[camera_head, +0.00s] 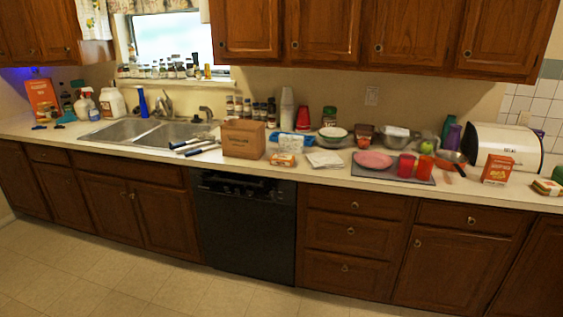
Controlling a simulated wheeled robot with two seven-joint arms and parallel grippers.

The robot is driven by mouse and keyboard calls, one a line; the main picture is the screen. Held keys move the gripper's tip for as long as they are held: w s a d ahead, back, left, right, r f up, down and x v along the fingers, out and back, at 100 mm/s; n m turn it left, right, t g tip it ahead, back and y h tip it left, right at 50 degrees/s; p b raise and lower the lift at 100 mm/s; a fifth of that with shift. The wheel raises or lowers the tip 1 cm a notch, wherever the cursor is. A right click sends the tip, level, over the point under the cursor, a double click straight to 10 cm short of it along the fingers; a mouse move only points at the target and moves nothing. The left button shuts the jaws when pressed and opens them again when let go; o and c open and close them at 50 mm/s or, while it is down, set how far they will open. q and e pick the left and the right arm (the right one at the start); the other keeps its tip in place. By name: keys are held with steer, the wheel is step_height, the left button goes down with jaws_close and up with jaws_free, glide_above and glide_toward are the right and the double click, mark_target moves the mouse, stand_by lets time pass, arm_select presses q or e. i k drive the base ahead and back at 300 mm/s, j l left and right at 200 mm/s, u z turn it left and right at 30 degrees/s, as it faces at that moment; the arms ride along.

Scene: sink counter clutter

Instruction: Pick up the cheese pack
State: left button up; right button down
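A small orange-and-white pack (283,159) lies on the counter near its front edge, just right of a brown cardboard box (243,139). It may be the cheese pack, but its label is too small to read. Another small yellow, green and red pack (546,187) lies at the far right end of the counter, also too small to identify. Neither of my grippers shows in the head view.
A white folded cloth or paper (324,160) lies right of the orange-and-white pack. A pink plate (373,160) and red cups (405,165) stand farther right. The double sink (122,131) is at left. The floor (130,265) before the cabinets is clear.

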mark_target(279, 160)
steer(key=i+j, duration=0.2)
steer(key=i, duration=0.3)
steer(key=i+j, duration=0.25)
steer(key=i, duration=0.25)
steer(key=i+j, duration=0.2)
steer(key=i, duration=0.3)
steer(key=i+j, duration=0.2)
steer(key=i, duration=0.3)
steer(key=i+j, duration=0.2)
steer(key=i, duration=0.3)
steer(key=i+j, duration=0.25)
steer(key=i, duration=0.25)
